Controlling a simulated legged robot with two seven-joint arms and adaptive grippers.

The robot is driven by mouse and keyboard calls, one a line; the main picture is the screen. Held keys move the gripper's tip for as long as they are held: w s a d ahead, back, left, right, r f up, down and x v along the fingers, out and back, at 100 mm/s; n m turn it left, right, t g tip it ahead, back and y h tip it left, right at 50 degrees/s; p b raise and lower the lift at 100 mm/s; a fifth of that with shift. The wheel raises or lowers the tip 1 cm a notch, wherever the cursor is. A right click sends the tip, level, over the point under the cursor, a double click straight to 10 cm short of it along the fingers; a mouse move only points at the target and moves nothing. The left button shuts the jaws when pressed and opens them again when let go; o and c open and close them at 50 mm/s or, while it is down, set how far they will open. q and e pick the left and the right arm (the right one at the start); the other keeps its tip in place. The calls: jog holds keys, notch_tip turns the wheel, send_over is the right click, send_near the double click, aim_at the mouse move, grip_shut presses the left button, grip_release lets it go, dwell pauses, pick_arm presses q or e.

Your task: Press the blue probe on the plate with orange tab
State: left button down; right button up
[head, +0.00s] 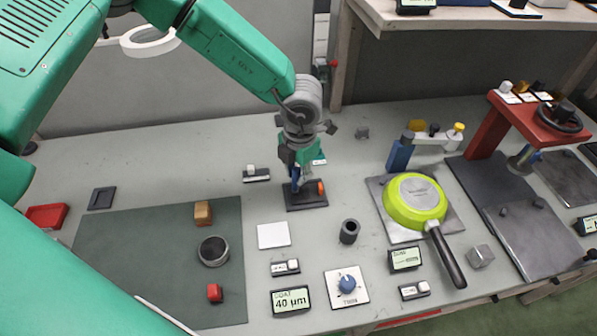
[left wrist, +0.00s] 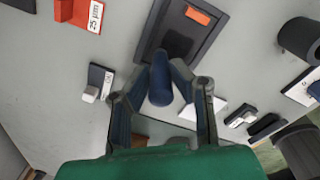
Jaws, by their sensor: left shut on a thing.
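My left gripper (head: 296,176) is shut on the blue probe (head: 295,186), which points down over a dark plate. In the left wrist view the probe (left wrist: 160,82) sits between the two fingers (left wrist: 162,92), its far end over the plate. The dark plate (head: 306,204) has a raised rim and an orange tab (head: 320,187). The plate (left wrist: 150,40) and its orange tab (left wrist: 198,16) also show in the left wrist view. I cannot tell whether the probe tip touches the plate. My right gripper is not in view.
A display (head: 291,302) reads 40 µm. A white square (head: 273,235), a dark cylinder (head: 349,231) and a blue knob (head: 347,284) stand in front of the plate. A green pan (head: 415,198) lies to the right. A grey-green mat (head: 130,260) with blocks lies left.

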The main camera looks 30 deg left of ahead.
pick_arm(q)
jog(key=shift+d+r, duration=0.1)
jog(key=shift+d, duration=0.55)
jog(key=shift+d+r, duration=0.2)
jog(key=shift+d, duration=0.65)
jog(key=shift+a+f, duration=0.15)
jog(key=shift+a, duration=0.55)
jog(key=shift+a+f, duration=0.15)
jog(key=shift+a, duration=0.4)
jog(key=shift+d, duration=0.55)
jog(key=shift+d+r+p, duration=0.2)
jog(key=shift+d+p, duration=0.1)
jog(key=shift+d, duration=0.3)
jog(key=shift+a, duration=0.4)
jog(key=shift+a+f, duration=0.2)
jog(key=shift+a, duration=0.4)
jog(key=shift+d+r, duration=0.1)
jog(key=shift+d, duration=0.75)
jog(key=shift+a+p, duration=0.3)
jog(key=shift+a, duration=0.45)
jog(key=shift+d, duration=0.65)
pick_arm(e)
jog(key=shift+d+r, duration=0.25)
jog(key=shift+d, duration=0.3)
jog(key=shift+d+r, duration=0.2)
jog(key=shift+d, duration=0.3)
